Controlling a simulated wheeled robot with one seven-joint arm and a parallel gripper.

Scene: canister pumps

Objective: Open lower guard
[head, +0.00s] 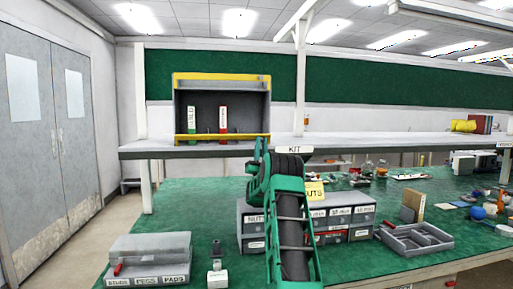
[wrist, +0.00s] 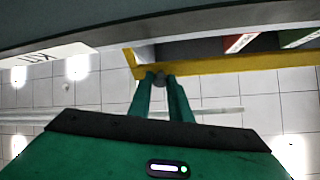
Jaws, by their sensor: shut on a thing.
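The lower guard (head: 205,137) is a yellow bar across the lower front of a dark open-fronted cabinet (head: 178,105) on the shelf. In the wrist view the lower guard (wrist: 240,65) shows as a yellow strip with a corner at its left end. My gripper (head: 262,146) is at the right end of this bar. My arm hides part of the bench below.
The upper yellow guard (head: 221,77) crosses the cabinet top. A green-and-white canister (head: 192,120) and a red-and-white canister (head: 223,119) stand inside. A KIT sign (head: 294,149) hangs on the shelf edge (head: 180,151) right of my gripper. Labelled drawers (head: 345,217) and a grey tray (head: 413,240) occupy the green bench.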

